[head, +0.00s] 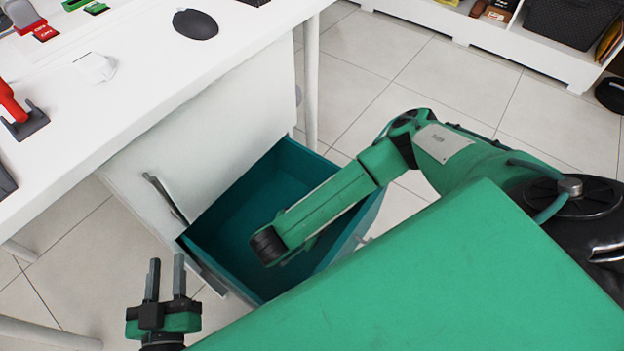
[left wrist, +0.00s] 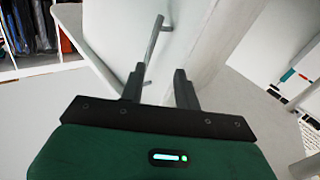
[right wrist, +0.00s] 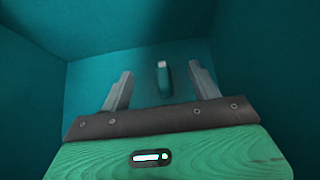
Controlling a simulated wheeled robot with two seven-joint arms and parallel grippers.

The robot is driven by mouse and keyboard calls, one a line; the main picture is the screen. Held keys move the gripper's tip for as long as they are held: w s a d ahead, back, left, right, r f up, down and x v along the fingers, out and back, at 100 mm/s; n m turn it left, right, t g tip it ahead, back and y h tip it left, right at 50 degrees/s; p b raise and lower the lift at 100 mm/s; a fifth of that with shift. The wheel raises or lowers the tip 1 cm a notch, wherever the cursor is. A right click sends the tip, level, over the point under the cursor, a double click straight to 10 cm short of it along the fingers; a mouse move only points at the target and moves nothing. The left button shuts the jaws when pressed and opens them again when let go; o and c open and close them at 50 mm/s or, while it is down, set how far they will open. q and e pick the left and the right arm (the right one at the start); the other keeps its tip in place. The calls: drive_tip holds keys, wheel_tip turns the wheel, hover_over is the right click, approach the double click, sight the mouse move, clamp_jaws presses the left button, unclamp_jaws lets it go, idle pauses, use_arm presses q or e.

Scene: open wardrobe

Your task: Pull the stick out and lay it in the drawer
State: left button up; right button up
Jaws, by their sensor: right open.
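The stick (right wrist: 165,82), small and teal with a pale metal end, shows inside the teal drawer (right wrist: 60,95) in the right wrist view. It appears between the spread fingers of my right gripper (right wrist: 160,70), clear of both; whether it rests on the drawer floor I cannot tell. The right gripper is open; in the head view the arm reaches down into the open drawer (head: 232,205), and the stick is not visible there. My left gripper (head: 166,276) is open and empty, in front of the drawer unit. It also shows in the left wrist view (left wrist: 155,82).
The white desk (head: 150,60) stands above the drawer unit at left, with a black mouse (head: 195,24) and small items on top. A closed drawer front with a bar handle (head: 165,198) is above the open drawer. Tiled floor (head: 440,75) is free toward the shelf at back.

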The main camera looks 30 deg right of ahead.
use_arm(q)
drive_tip(key=s+d+f+g+p, duration=0.1)
drive_tip(key=s+f+g, duration=0.2)
drive_tip(key=f, duration=0.3)
drive_tip(key=shift+s+d+g, duration=0.15)
drive_tip(key=shift+s+g, duration=0.1)
drive_tip(key=shift+g, duration=0.25)
idle(0.3)
